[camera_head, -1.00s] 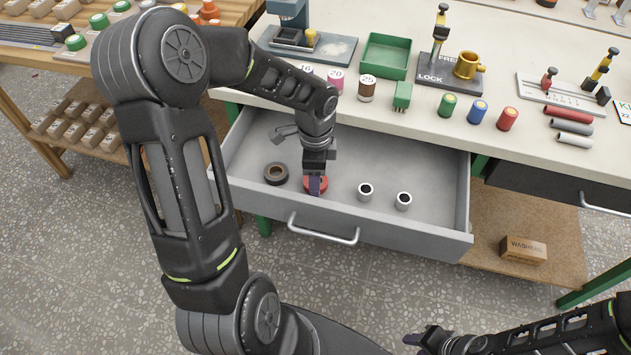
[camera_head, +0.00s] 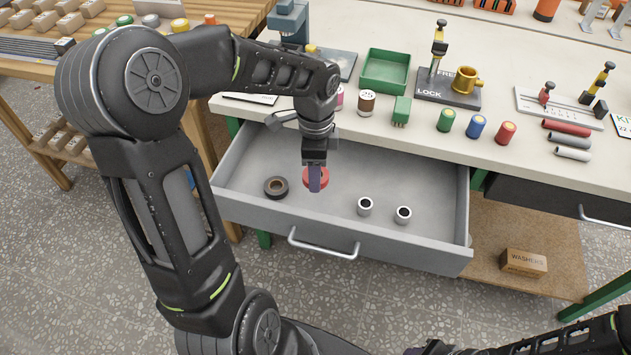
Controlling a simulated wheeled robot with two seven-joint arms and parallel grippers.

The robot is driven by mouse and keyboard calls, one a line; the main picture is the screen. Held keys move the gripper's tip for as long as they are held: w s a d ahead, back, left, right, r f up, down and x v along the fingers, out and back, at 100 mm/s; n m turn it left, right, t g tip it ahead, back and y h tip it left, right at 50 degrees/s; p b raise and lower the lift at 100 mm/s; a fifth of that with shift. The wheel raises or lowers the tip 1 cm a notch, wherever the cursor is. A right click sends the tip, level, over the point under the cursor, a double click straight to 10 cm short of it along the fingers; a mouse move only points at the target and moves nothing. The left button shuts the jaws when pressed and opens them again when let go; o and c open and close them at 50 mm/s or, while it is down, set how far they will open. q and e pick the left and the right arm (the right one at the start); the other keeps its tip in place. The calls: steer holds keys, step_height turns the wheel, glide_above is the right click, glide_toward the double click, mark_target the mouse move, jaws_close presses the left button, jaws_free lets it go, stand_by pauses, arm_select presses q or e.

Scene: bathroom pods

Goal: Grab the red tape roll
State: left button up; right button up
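The red tape roll (camera_head: 325,178) is in my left gripper (camera_head: 316,188), over the open grey drawer (camera_head: 390,184). The fingers point down and look shut on the roll, hiding part of it. The roll appears raised above the drawer floor. My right gripper (camera_head: 435,349) is at the bottom edge of the view, mostly cut off, so its opening cannot be made out.
A black tape roll (camera_head: 276,187) lies left of the red one in the drawer. Two small metal rings (camera_head: 365,206) (camera_head: 403,214) stand to the right. The drawer handle (camera_head: 323,243) faces the front. The workbench (camera_head: 540,135) behind carries a green tray (camera_head: 385,71) and several coloured cylinders.

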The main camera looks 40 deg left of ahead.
arm_select(q)
steer(key=shift+r, duration=1.1)
